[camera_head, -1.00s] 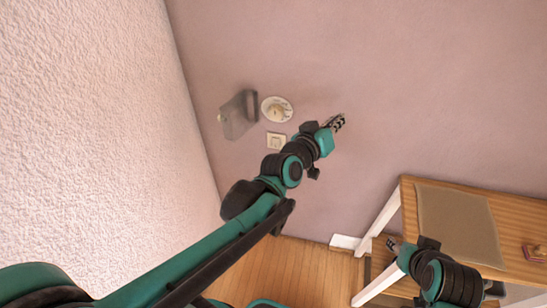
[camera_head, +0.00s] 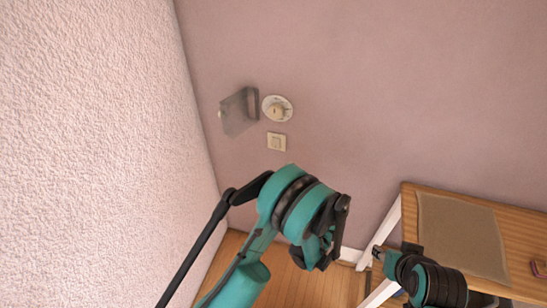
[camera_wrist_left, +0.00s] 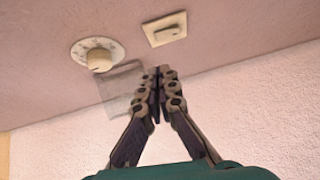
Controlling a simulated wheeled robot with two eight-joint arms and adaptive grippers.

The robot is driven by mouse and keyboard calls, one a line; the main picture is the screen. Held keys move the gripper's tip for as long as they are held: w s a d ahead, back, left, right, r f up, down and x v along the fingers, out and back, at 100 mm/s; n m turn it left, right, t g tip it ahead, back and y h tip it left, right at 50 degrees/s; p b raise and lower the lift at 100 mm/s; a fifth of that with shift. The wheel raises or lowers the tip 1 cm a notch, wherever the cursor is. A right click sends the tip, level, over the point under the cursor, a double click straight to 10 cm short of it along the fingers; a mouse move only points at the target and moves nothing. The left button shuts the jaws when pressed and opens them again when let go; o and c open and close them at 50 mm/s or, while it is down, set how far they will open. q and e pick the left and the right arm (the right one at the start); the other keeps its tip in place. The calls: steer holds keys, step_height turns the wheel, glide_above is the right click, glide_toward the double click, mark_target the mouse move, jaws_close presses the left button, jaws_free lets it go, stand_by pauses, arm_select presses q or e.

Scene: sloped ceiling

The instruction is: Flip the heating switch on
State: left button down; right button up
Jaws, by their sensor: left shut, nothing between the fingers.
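A square cream wall switch (camera_head: 277,142) is on the mauve wall, just below a round cream dial (camera_head: 277,109) on a pale plate. I cannot tell which one is the heating switch. Both show in the left wrist view, the square switch (camera_wrist_left: 165,29) at the top and the dial (camera_wrist_left: 98,55) to its left. My left gripper (camera_wrist_left: 157,72) is shut and empty; its tips appear below the switch in that view, with no visible contact. In the head view the left wrist is low and right of the switch. My right gripper (camera_head: 377,252) is beside the table, its fingers too small to judge.
A grey translucent box (camera_head: 238,112) sticks out from the wall left of the dial. A rough white wall (camera_head: 90,120) closes the left side. A wooden table (camera_head: 525,230) with a brown mat (camera_head: 455,235) stands at the right. The wall right of the switch is clear.

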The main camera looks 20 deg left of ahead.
arm_select(q)
steer(key=f, duration=0.1)
steer(key=s+f, duration=0.1)
steer(key=f+g, duration=0.1)
steer(key=shift+s+a+n, duration=0.2)
steer(key=shift+a+n, duration=0.05)
steer(key=shift+n, duration=0.15)
steer(key=p, duration=0.3)
glide_toward(273, 147)
steer(key=s+a, duration=0.1)
steer(key=a, duration=0.2)
steer(key=shift+w+a+f+b, duration=0.15)
steer(key=shift+w+b, duration=0.35)
steer(key=shift+w, duration=0.85)
steer(key=shift+w+a+f+b, duration=0.1)
steer(key=shift+w+a+b, duration=0.25)
steer(key=shift+w, duration=0.95)
steer(key=shift+d, duration=0.1)
